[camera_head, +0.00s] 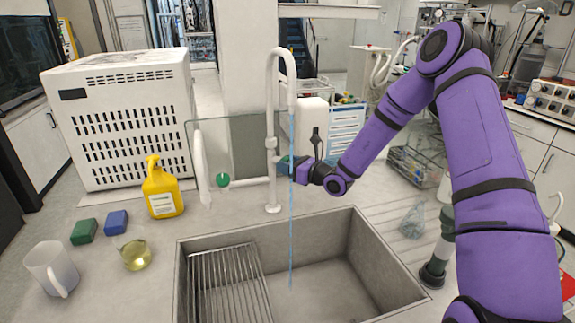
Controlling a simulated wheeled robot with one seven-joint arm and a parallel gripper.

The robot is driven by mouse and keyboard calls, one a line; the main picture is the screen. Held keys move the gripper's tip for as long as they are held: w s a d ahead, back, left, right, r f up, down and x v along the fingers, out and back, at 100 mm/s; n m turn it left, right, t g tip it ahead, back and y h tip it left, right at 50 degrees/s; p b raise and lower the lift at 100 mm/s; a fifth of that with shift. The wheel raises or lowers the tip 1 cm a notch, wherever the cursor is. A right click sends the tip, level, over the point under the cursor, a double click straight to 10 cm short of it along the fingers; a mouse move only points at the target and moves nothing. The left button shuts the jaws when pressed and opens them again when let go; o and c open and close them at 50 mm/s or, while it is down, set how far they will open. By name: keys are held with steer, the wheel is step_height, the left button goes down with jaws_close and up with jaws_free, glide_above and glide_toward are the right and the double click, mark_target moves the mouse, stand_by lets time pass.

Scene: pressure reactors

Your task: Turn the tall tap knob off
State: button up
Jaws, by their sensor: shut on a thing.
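The tall white tap (273,120) rises behind the sink and hooks over at the top. A thin blue stream of water (291,240) falls from its spout into the sink. A blue-green knob (283,164) sits on the right side of the tap's post, partly hidden by my gripper. My gripper (294,168) reaches in from the right and is shut on this knob. The fingers are small and partly covered, so the knob's exact angle cannot be told. A second, green knob (222,180) is on a low side pipe to the left.
The grey sink (335,222) holds a wire rack (228,285) on its left. A glass panel stands behind the tap.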

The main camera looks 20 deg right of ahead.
steer(key=m, duration=0.6)
stand_by(0.6)
steer(key=o, duration=0.9)
steer(key=shift+s, duration=0.1)
steer(key=v, duration=1)
steer(key=shift+s+d, duration=0.25)
steer(key=shift+s, duration=0.05)
